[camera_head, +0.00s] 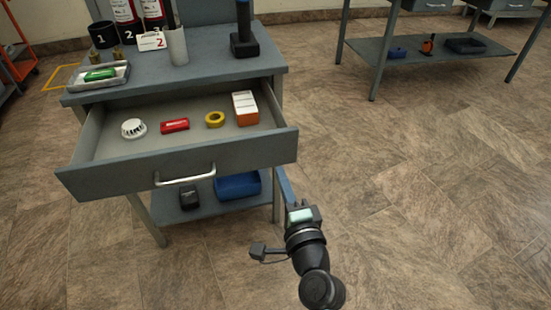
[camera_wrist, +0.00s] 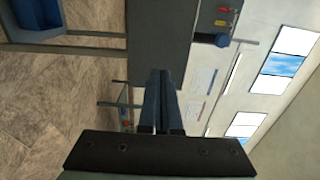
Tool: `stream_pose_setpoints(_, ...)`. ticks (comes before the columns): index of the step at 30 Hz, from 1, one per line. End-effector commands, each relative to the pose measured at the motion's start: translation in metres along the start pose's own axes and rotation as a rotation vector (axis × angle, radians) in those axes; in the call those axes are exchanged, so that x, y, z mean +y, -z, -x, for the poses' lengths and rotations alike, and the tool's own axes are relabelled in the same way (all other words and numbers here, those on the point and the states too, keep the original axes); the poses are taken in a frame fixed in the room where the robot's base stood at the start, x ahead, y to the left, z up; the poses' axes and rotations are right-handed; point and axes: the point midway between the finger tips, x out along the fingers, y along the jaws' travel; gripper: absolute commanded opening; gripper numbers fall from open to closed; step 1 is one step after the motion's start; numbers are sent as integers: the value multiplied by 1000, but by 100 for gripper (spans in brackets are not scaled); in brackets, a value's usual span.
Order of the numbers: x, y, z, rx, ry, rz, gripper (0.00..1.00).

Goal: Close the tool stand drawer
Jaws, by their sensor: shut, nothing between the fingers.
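The grey tool stand (camera_head: 200,75) has its drawer (camera_head: 180,168) pulled open toward me. A silver bar handle (camera_head: 185,176) is on the drawer front. The drawer holds a white round part, a red piece, a yellow ring and an orange-white box. My gripper (camera_head: 284,183) is by the right end of the drawer front, at its lower edge, apart from the handle; I cannot tell whether it touches the drawer. In the wrist view its fingers (camera_wrist: 162,100) are together and empty, with a grey panel (camera_wrist: 159,35) behind them.
The stand top carries a tray (camera_head: 96,77) with a green item, a cup (camera_head: 177,46), bottles and a black tool (camera_head: 244,35). A lower shelf holds a blue bin (camera_head: 237,186). Another table (camera_head: 420,55) stands at the back right. Floor to the right is clear.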

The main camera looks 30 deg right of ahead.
Motion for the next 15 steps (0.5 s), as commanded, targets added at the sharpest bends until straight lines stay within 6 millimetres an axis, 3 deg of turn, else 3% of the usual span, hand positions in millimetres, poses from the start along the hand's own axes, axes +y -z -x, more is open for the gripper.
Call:
stream_pose_setpoints(6, 0, 0, -35, 0, 1, 1, 0)
stream_pose_setpoints(15, 0, 0, -55, 0, 0, 1, 0)
